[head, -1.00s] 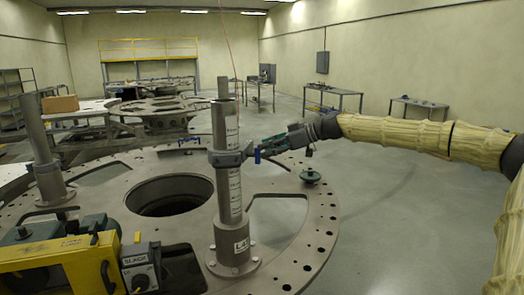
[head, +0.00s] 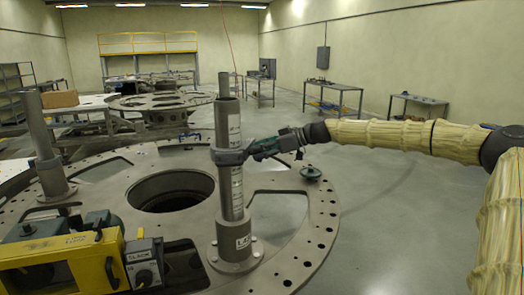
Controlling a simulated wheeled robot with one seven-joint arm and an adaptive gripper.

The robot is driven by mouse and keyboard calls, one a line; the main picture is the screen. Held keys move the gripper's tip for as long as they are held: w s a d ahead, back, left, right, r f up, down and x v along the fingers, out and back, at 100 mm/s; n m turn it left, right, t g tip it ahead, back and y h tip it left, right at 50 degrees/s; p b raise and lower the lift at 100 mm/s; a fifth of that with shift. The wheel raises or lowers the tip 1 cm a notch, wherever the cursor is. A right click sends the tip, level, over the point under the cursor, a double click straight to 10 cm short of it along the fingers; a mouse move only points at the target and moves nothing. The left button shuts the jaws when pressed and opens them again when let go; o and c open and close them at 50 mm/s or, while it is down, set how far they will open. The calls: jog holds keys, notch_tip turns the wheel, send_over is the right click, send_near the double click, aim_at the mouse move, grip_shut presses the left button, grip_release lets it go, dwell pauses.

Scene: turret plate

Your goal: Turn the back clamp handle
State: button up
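A grey clamp collar (head: 230,157) sits around the tall upright post (head: 228,122) that stands on the round metal plate (head: 305,262). My gripper (head: 257,150) comes in from the right at the clamp's right side, its fingertips at or very near the clamp. The clamp handle cannot be made out there; the gripper covers that spot. Whether the fingers are closed on anything is too small to tell. A second post (head: 42,145) stands at the left of the plate, with a bracket partway up.
A yellow-framed unit (head: 55,262) and a black-and-grey box (head: 144,262) stand at the front left. A green knob-like part (head: 311,173) sits on the plate's right edge. Tables stand along the back and right.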

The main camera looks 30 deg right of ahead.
jog(key=shift+c, duration=0.5)
jog(key=shift+a+r, duration=0.15)
jog(key=shift+a, duration=0.1)
grip_shut()
jog(key=m+b, duration=0.1)
jog(key=y+b, duration=0.1)
jog(key=b, duration=0.1)
jog(key=shift+w+d+f+m+g, duration=0.1)
jog(key=shift+d+f+m+g, duration=0.15)
jog(key=shift+m+g, duration=0.15)
jog(key=shift+w+d+f+m+g+y+b, duration=0.1)
jog(key=shift+f+m+g+y+b, duration=0.15)
jog(key=shift+m+y+b, duration=1.35)
jog(key=shift+w+d+f+m+g+y+b, duration=0.15)
jog(key=shift+m+g+y+b, duration=0.25)
jog(key=shift+m+b, duration=1.25)
jog(key=shift+w+d+f+m+g+y+b, duration=0.15)
jog(key=shift+m+y+b, duration=0.75)
jog(key=shift+m, duration=1.65)
jog(key=shift+f, duration=0.1)
